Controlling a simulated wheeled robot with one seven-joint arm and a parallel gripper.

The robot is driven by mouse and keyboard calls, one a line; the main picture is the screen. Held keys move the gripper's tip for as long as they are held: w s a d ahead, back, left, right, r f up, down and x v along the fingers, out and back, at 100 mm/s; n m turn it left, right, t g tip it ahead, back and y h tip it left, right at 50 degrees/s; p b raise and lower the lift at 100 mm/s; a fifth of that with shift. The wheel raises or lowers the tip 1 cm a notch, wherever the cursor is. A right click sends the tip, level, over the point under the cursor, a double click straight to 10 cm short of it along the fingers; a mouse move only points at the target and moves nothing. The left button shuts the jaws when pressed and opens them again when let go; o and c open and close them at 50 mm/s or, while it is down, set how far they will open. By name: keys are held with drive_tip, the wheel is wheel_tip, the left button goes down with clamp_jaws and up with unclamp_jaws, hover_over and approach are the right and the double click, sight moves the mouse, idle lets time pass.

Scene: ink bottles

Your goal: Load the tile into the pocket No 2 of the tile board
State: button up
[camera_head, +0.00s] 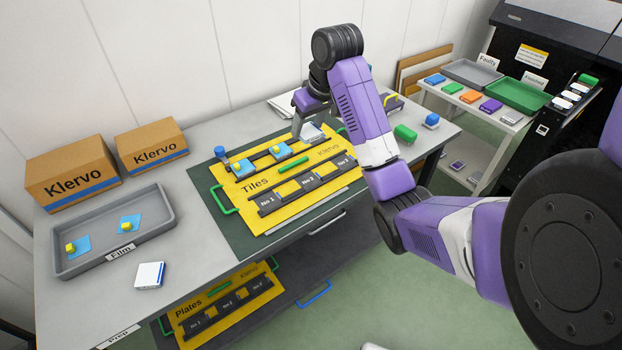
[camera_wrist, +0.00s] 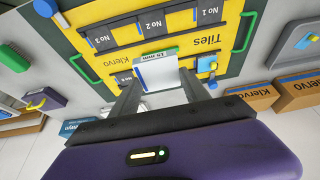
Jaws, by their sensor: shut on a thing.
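The yellow tile board (camera_head: 232,201), marked Tiles, lies on a dark green mat on the bench. Its front row has dark pieces labelled No 1, No 2 (camera_head: 307,182) and No 3; the No 2 label also shows in the wrist view (camera_wrist: 152,24).
A grey Film tray (camera_head: 167,205), another white tile (camera_head: 149,275) and Klervo boxes (camera_head: 72,172) are to the left. A Plates board (camera_head: 228,306) lies below.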

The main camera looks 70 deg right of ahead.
drive_tip(key=b, duration=0.2)
hover_over(306, 178)
drive_tip(key=s, duration=0.1)
drive_tip(key=f, duration=1.2)
drive_tip(key=shift+a, duration=0.3)
drive_tip(key=shift+f, duration=2.4)
drive_tip(key=shift+f, duration=0.1)
drive_tip(key=o, duration=1.5)
drive_tip(key=shift+c, duration=0.2)
drive_tip(key=p+v, duration=0.1)
drive_tip(key=v, duration=1.1)
drive_tip(key=shift+a, duration=0.1)
